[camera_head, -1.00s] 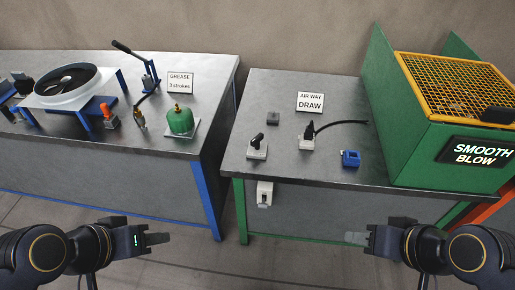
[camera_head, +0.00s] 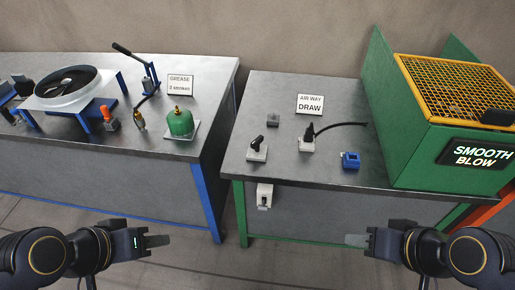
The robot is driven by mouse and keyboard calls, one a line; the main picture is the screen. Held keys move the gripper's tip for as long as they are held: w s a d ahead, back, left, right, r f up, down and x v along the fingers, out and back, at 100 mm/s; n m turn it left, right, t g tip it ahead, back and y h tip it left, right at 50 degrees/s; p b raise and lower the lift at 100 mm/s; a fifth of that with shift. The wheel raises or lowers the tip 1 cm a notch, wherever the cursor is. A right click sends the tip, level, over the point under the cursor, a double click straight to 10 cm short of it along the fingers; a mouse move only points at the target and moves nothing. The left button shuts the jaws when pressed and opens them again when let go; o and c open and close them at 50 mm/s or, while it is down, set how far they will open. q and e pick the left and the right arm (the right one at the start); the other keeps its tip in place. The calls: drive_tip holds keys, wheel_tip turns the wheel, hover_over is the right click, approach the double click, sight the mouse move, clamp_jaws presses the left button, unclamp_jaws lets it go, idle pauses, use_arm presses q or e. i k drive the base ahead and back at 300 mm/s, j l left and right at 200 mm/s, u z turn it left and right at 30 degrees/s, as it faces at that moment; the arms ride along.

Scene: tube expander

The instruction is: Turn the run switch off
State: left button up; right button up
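No part is labelled as the run switch. A small white switch box (camera_head: 264,196) is fixed to the front of the right bench, below its top edge near the left corner; its setting is too small to read. On that bench top stand a black lever on a pale base (camera_head: 257,150) and a second black lever on a pale base (camera_head: 307,140). My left gripper (camera_head: 156,241) is low in front of the left bench, apart from everything. My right gripper (camera_head: 357,240) is low in front of the right bench, also touching nothing. Both look empty; their finger gap cannot be made out.
The left bench (camera_head: 95,168) carries a round fan-like unit (camera_head: 68,88), a green canister (camera_head: 181,123) and a hand lever (camera_head: 123,48). The right bench holds a blue block (camera_head: 350,160) and a green machine (camera_head: 412,145) with a yellow mesh. A floor gap separates the benches.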

sight(255, 144)
drive_tip(key=i+j+u, duration=0.2)
drive_tip(key=i+j, duration=0.7)
